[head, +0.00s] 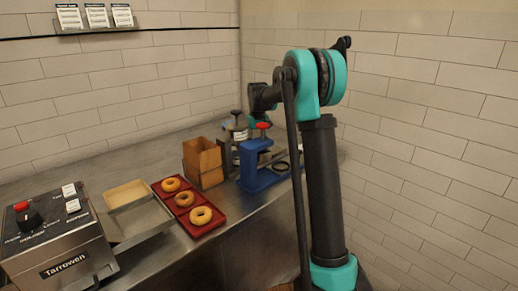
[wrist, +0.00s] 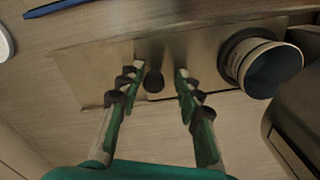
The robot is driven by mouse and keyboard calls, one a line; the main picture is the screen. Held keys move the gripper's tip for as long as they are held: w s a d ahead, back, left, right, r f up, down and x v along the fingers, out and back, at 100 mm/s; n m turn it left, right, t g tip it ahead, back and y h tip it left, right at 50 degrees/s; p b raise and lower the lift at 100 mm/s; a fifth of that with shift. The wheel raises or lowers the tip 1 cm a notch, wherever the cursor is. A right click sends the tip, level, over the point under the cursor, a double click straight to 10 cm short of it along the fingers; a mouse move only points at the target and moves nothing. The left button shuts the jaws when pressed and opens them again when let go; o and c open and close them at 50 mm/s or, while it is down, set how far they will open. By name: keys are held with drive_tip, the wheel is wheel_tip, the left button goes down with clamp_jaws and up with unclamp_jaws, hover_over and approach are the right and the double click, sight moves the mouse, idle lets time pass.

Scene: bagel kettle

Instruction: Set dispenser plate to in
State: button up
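My gripper (wrist: 155,74) is open in the wrist view, with its green and black fingers spread on either side of a small dark knob (wrist: 154,82). Gaps show between the knob and both fingertips. The knob sits at a flat metal plate (wrist: 85,75), which looks like the dispenser plate. A round cup-like tube (wrist: 268,66) with a dark rim stands right of the fingers. I cannot tell how far in the plate is.
In the head view, a blue press (head: 262,165) with a red knob stands near the arm. Left of it are a wooden box (head: 203,163), a red tray (head: 183,217) with bagels, a metal pan (head: 137,220) and a control box (head: 55,245). A blue pen-like stick (wrist: 58,7) lies in the wrist view.

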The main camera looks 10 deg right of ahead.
drive_tip(key=shift+d, duration=0.1)
wheel_tip(320, 180, up, 12)
idle(0.7)
